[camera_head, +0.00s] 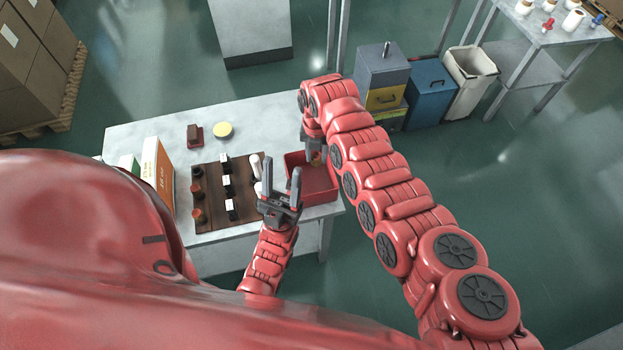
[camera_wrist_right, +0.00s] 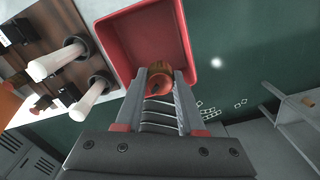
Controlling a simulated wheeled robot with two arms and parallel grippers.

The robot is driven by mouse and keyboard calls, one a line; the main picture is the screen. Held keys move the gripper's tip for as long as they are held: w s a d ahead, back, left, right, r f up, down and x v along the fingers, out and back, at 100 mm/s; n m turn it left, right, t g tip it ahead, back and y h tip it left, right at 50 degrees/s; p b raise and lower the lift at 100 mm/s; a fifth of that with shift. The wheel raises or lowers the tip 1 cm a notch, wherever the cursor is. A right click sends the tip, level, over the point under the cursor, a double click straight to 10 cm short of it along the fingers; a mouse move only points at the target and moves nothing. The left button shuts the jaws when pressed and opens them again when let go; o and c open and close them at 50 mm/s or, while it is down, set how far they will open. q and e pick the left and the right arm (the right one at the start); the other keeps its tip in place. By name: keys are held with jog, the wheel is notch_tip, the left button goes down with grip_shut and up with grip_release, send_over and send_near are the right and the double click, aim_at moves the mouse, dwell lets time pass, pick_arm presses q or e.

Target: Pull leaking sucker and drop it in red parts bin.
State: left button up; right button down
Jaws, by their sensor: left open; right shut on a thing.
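The leaking sucker (camera_wrist_right: 158,82), an orange-brown ringed cup, is between the fingertips of my right gripper (camera_wrist_right: 157,84) in the right wrist view. My right gripper is shut on it at the near edge of the red parts bin (camera_wrist_right: 148,38). In the head view the bin (camera_head: 322,198) sits at the table's right end, with my right gripper (camera_head: 315,150) over it and the sucker small between the fingers. The bin's visible floor looks empty. My left gripper (camera_head: 281,172) is open and empty, between the brown board and the bin.
The brown board (camera_head: 213,209) carries several cups, black blocks with white labels and white pegs (camera_wrist_right: 55,62). A yellow disc (camera_head: 222,130), a small red stand (camera_head: 194,138) and an orange box (camera_head: 157,172) are on the table (camera_head: 270,108). Coloured bins (camera_head: 428,90) stand beyond.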

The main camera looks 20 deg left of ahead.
notch_tip(320, 180, down, 6)
jog(key=b, duration=0.4)
jog(key=shift+r, duration=0.1)
jog(key=shift+c, duration=2.2)
grip_release()
notch_tip(320, 180, up, 18)
jog(key=b, duration=0.4)
jog(key=shift+f, duration=0.25)
